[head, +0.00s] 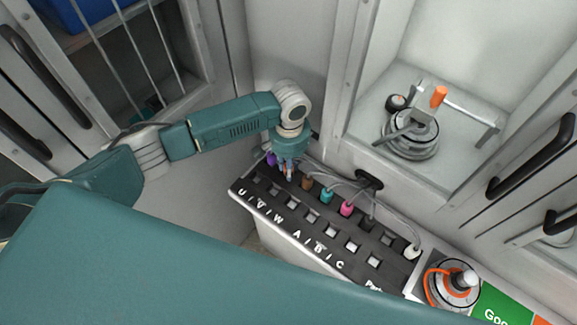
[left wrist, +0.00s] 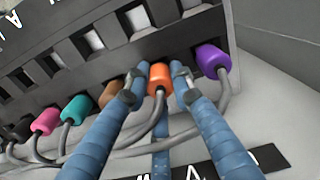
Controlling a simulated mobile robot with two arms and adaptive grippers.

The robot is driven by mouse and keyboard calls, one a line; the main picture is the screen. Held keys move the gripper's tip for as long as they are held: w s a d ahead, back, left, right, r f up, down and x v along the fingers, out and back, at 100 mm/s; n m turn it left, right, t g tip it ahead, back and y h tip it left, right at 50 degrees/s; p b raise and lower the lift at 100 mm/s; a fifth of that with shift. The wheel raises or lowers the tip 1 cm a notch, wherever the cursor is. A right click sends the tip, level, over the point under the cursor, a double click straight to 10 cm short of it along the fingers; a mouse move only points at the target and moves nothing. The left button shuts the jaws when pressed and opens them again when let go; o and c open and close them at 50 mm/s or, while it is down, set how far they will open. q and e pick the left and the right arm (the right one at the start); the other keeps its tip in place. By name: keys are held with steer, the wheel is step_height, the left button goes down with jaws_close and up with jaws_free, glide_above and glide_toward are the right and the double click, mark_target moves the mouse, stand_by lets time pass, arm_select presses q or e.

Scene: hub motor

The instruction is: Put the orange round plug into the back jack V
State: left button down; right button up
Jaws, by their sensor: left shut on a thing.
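The orange round plug (left wrist: 158,76) is between the fingers of my left gripper (left wrist: 158,82), which is shut on it. In the head view my left gripper (head: 287,170) is over the back row of the black jack panel (head: 275,207), near its left end, and mostly hides the plug. In the left wrist view the plug is in line between the purple plug (left wrist: 213,61) and the brown plug (left wrist: 113,94). I cannot tell whether it is inside a jack or how deep. Panel letters include U, V, W, A, B, C. My right gripper is not in view.
The teal (head: 326,196), pink (head: 346,209), black (head: 367,222) and white (head: 411,252) plugs follow along the back row, with grey cables behind. Front square jacks look empty. A motor hub (head: 410,132) sits in the cabinet; another (head: 455,283) stands right of the panel.

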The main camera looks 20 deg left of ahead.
arm_select(q)
steer(key=shift+f, duration=0.15)
steer(key=c, duration=1.5)
jaws_free()
steer(key=shift+f, duration=0.1)
step_height(320, 180, up, 13)
steer(key=shift+f+b, duration=0.2)
steer(key=shift+b, duration=0.25)
